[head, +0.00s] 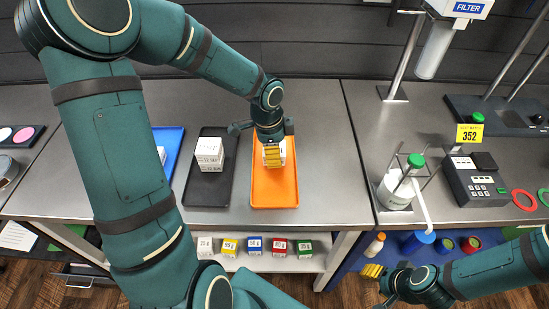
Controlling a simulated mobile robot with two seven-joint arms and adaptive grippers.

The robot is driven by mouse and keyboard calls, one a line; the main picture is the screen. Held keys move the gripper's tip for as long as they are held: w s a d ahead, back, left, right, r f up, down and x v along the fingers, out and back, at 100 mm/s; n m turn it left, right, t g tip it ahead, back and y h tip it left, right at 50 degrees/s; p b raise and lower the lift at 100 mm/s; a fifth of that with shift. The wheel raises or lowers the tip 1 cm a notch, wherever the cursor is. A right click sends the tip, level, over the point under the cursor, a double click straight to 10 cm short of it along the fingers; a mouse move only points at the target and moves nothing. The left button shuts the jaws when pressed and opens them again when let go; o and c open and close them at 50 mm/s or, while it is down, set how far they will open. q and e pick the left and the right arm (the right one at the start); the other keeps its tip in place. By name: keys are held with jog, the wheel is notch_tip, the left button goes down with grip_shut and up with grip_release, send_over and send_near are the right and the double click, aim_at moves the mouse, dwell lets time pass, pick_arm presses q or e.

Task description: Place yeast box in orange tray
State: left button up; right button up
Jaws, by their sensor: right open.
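The orange tray (275,193) lies on the grey bench in the middle. A white box (283,157), perhaps the yeast box, shows partly behind the yellow fingertips of my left gripper (272,156), at the tray's middle. The gripper hides much of it, so I cannot tell whether the fingers grip it or whether it rests on the tray. My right gripper (373,272) is open at lower right, low in front of the bench and away from the tray; nothing shows between its fingers.
White labelled boxes (209,155) stand on a black tray (207,192) to the left. A blue tray (168,143) is partly behind my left arm. Several small boxes (254,246) line the lower shelf. A bottle in a stand (396,190) and a meter (474,178) stand right.

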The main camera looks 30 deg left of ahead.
pick_arm(q)
jog(key=shift+f, duration=1.4)
jog(key=shift+b, duration=0.35)
jog(key=o, duration=1.2)
jog(key=shift+f, duration=0.15)
jog(key=shift+r, duration=0.35)
jog(key=r+p, duration=0.1)
jog(key=r, duration=0.2)
jog(key=r+p, duration=0.1)
jog(key=r, duration=0.3)
jog(key=a+r+p, duration=0.1)
jog(key=r, duration=0.2)
jog(key=shift+s+r, duration=0.15)
jog(key=shift+s, duration=0.15)
jog(key=shift+s+a+r, duration=0.1)
jog(key=shift+r, duration=0.55)
